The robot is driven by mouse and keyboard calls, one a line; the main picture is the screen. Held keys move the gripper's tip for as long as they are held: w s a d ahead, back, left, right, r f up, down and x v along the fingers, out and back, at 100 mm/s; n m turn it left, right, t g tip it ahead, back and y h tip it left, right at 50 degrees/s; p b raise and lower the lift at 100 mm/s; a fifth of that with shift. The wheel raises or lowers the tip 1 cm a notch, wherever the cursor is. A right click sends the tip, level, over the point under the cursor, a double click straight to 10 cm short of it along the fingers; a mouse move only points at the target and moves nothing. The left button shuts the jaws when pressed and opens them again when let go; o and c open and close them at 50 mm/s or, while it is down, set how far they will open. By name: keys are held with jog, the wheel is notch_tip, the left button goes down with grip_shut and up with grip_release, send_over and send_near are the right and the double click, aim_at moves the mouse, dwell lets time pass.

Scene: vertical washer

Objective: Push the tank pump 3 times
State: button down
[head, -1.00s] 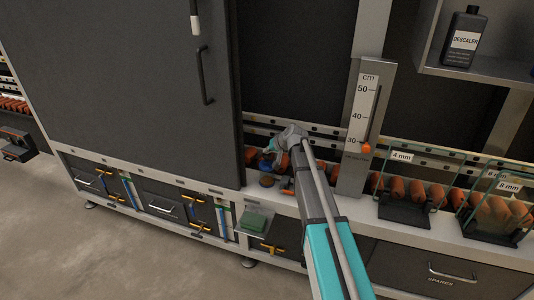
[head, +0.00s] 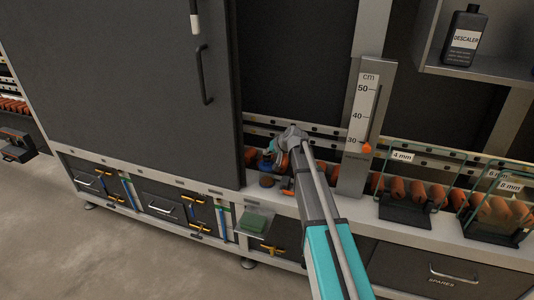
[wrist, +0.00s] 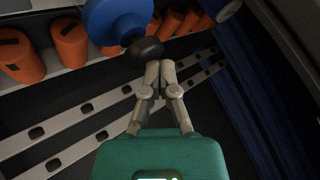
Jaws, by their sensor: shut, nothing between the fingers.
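The likely tank pump is a round blue body (wrist: 117,18) with a dark oval knob (wrist: 145,50), at the top of the wrist view. In the head view a small blue part (head: 266,165) shows on the bench beside the tall dark door, partly hidden by my gripper. My gripper (wrist: 159,68) is shut and empty. Its fingertips are right at the lower edge of the dark knob; I cannot tell whether they touch. In the head view my gripper (head: 279,159) is above the bench, close by the blue part.
A cm gauge (head: 366,110) with an orange marker stands just right of my gripper. Orange cylinders (wrist: 69,42) line the rail behind. Glass-fronted bins (head: 407,190) stand farther right. A descaler bottle (head: 465,38) sits on the upper shelf. The dark door (head: 120,80) blocks the left.

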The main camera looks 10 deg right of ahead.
jog(key=shift+r, duration=0.15)
jog(key=shift+r+p, duration=1.4)
jog(key=shift+p, duration=0.2)
jog(key=shift+r+p, duration=2.55)
notch_tip(320, 180, up, 4)
jog(key=p, duration=0.3)
jog(key=shift+f+p, duration=0.1)
jog(key=shift+p, duration=0.3)
jog(key=shift+f, duration=0.2)
jog(key=b, duration=0.9)
send_over(268, 157)
notch_tip(268, 157, down, 8)
jog(key=shift+w+f, duration=0.15)
jog(key=shift+f, duration=0.1)
